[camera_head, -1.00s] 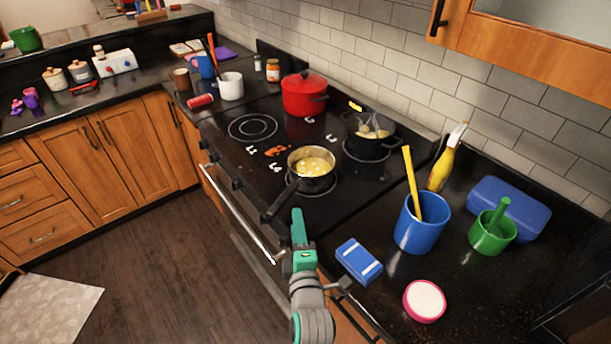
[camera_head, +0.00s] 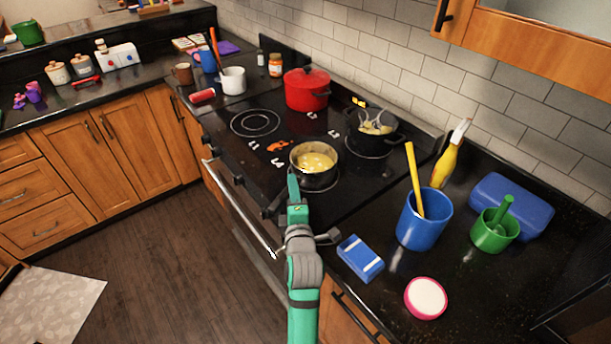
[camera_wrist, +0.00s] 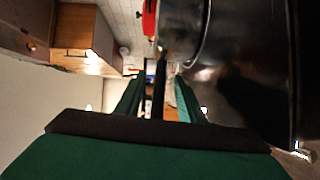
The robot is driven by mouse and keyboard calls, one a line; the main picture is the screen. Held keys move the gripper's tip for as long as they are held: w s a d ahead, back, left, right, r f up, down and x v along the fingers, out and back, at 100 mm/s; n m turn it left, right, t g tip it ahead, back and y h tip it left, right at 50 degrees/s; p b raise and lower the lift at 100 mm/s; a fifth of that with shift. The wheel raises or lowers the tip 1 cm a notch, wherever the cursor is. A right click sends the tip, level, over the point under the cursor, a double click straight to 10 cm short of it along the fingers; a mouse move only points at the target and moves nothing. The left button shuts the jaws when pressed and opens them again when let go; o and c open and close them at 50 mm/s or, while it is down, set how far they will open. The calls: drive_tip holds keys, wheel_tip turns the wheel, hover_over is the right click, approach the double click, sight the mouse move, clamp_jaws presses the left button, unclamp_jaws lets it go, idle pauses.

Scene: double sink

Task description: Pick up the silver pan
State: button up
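The silver pan (camera_head: 316,178) with yellow food inside sits on the front right burner of the black stove. Its dark handle points toward the front edge and is partly hidden by my gripper in the head view. My gripper (camera_head: 294,182) is at the handle, close to the pan's near side. In the wrist view the green fingers of my gripper (camera_wrist: 158,92) stand apart, with a dark bar that looks like the handle (camera_wrist: 159,88) between them. A gap shows on both sides of the bar. The pan's shiny wall (camera_wrist: 232,60) fills the upper right.
A dark pot (camera_head: 382,137) with utensils stands behind the pan, and a red lidded pot (camera_head: 306,90) stands farther back. A blue sponge (camera_head: 360,258), a blue container (camera_head: 423,222) and a pink-rimmed round item (camera_head: 426,298) are on the right counter.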

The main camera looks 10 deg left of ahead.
drive_tip(key=shift+w, duration=0.3)
clamp_jaws()
idle(0.8)
drive_tip(key=shift+r, duration=0.1)
idle(0.3)
